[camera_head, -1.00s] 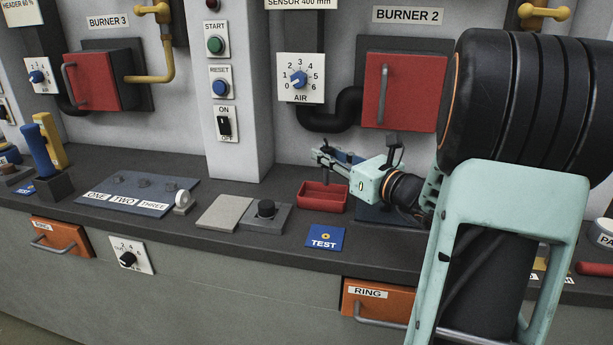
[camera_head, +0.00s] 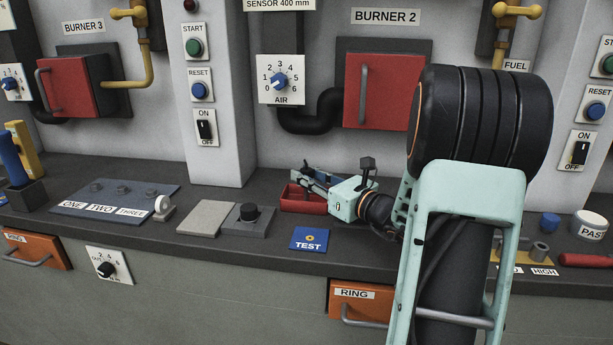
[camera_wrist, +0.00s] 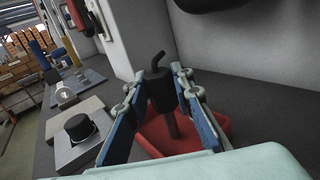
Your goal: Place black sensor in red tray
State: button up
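The black sensor (camera_wrist: 162,92), with a bent top and a thin stem, is between the blue-padded fingertips of my gripper (camera_wrist: 161,84) in the wrist view. The fingertips appear close against both sides of its body. Its stem overlaps the red tray (camera_wrist: 219,126); I cannot tell whether it touches the tray floor. In the head view my gripper (camera_head: 312,178) reaches in from the right over the red tray (camera_head: 303,206), which sits on the dark bench. The sensor is hard to make out there.
Left of the tray are a grey block with a black knob (camera_head: 248,212), a pale plate (camera_head: 206,217) and a blue number panel (camera_head: 115,199). A blue TEST plate (camera_head: 309,239) lies in front. The wall with the burner 2 door (camera_head: 383,90) stands behind.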

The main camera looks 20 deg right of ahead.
jog(key=shift+o, duration=1.4)
jog(key=shift+r, duration=0.1)
jog(key=p+v, duration=0.1)
jog(key=v, duration=1.1)
jog(key=shift+p, duration=0.35)
